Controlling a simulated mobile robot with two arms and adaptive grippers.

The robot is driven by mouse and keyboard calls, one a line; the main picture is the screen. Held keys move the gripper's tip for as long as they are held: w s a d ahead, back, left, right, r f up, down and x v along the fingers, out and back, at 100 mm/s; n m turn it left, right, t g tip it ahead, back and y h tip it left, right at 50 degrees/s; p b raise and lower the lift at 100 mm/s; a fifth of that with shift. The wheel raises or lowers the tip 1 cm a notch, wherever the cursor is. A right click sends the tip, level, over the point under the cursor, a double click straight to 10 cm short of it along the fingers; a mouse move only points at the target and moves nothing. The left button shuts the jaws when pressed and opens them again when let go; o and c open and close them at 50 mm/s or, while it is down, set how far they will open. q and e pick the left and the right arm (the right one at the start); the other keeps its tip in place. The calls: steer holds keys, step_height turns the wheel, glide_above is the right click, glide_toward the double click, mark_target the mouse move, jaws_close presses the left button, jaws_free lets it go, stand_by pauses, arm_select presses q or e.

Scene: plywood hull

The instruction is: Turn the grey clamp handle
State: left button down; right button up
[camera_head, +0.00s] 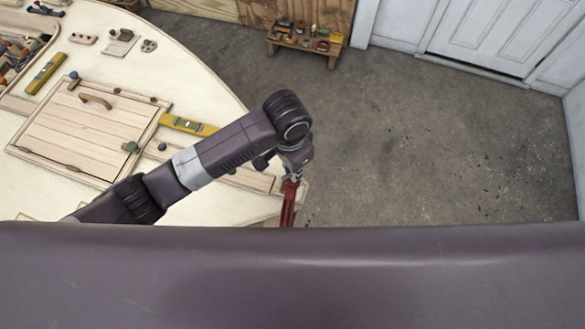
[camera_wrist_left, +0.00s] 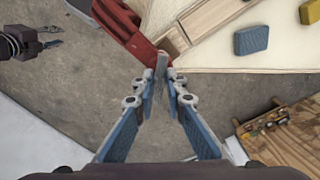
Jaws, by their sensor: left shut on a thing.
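The red clamp (camera_head: 289,205) sits at the right edge of the pale plywood hull in the head view, and its red body (camera_wrist_left: 128,32) shows at the top of the left wrist view. The grey clamp handle (camera_wrist_left: 161,66) projects from the clamp towards my left gripper (camera_wrist_left: 160,80). The two blue-padded fingers close at their tips on the handle. In the head view my left gripper (camera_head: 292,168) is small, just above the clamp. My right gripper (camera_wrist_left: 53,36) shows at the upper left of the wrist view, fingers apart and empty; it is outside the head view.
The hull deck carries a hatch panel (camera_head: 85,125), yellow levels (camera_head: 188,126) and small blocks. A blue block (camera_wrist_left: 251,40) lies on it in the wrist view. A low wooden bench (camera_head: 304,48) stands by the back wall. The concrete floor (camera_head: 420,140) right of the hull is clear.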

arm_select(q)
steer(key=n, duration=0.6)
steer(key=shift+s+f, duration=0.2)
steer(key=shift+s, duration=0.05)
steer(key=n, duration=0.6)
steer(key=shift+a, duration=0.1)
steer(key=c, duration=2.2)
jaws_free()
steer(key=o, duration=0.4)
steer(key=shift+w+r, duration=0.1)
steer(key=shift+w, duration=0.05)
steer(key=shift+c, duration=0.2)
steer(key=shift+r, duration=0.15)
step_height(320, 180, up, 8)
steer(key=shift+r, duration=0.1)
steer(key=shift+s+r, duration=0.2)
steer(key=shift+r, duration=0.65)
steer(key=shift+s+r, duration=0.2)
steer(key=shift+r, duration=0.65)
